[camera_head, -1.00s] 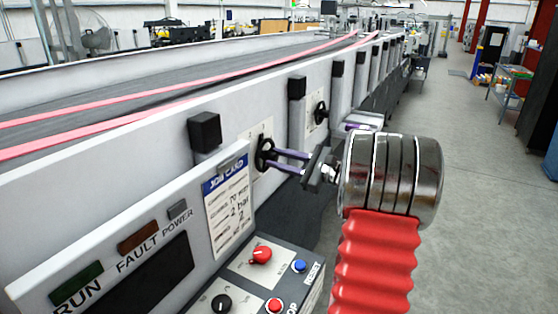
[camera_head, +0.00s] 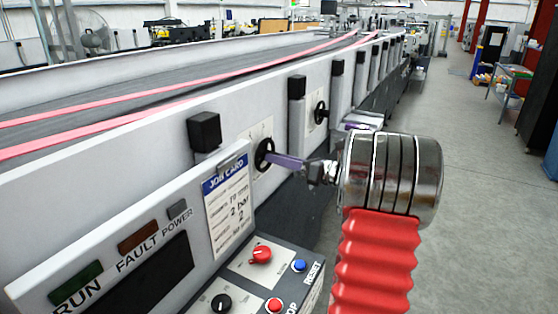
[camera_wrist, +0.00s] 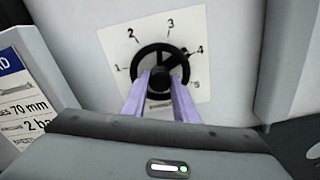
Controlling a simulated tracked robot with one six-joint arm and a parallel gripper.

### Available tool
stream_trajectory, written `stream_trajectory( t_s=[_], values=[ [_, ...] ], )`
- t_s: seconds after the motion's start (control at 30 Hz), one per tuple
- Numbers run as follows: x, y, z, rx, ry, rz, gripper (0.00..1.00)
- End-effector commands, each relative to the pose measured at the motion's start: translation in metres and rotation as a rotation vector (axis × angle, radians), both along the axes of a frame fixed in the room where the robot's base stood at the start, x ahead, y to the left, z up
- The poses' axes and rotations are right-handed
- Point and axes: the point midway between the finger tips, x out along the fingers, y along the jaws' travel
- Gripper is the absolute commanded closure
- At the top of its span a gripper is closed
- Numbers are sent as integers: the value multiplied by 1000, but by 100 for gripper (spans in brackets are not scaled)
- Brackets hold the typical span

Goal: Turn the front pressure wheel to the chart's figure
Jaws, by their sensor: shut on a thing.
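The front pressure wheel (camera_head: 263,153) is a small black handwheel on a white dial plate on the machine's side panel. In the wrist view the wheel (camera_wrist: 161,58) sits inside a printed scale (camera_wrist: 130,48) from 1 to 5. A black pointer-like piece at its upper right lies near the 4. My gripper (camera_wrist: 161,78) has two pale purple fingers shut on the wheel's middle, hiding its lower part. The lettering beside that 2 is hard to read.
A second black wheel (camera_head: 320,112) is farther along the panel. A black block (camera_head: 204,131) sticks out above the card. The control box with a red knob (camera_head: 261,254) and a blue button (camera_head: 299,266) lies below. Open floor (camera_head: 480,200) is at right.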

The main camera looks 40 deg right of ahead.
Motion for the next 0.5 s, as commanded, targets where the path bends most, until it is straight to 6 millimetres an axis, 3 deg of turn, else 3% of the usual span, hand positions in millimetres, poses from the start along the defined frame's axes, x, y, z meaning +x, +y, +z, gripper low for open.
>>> stream_trajectory(
  t_s=[0.5],
  values=[
    [-1,0,-7,142,61,-3,96]
  ],
)
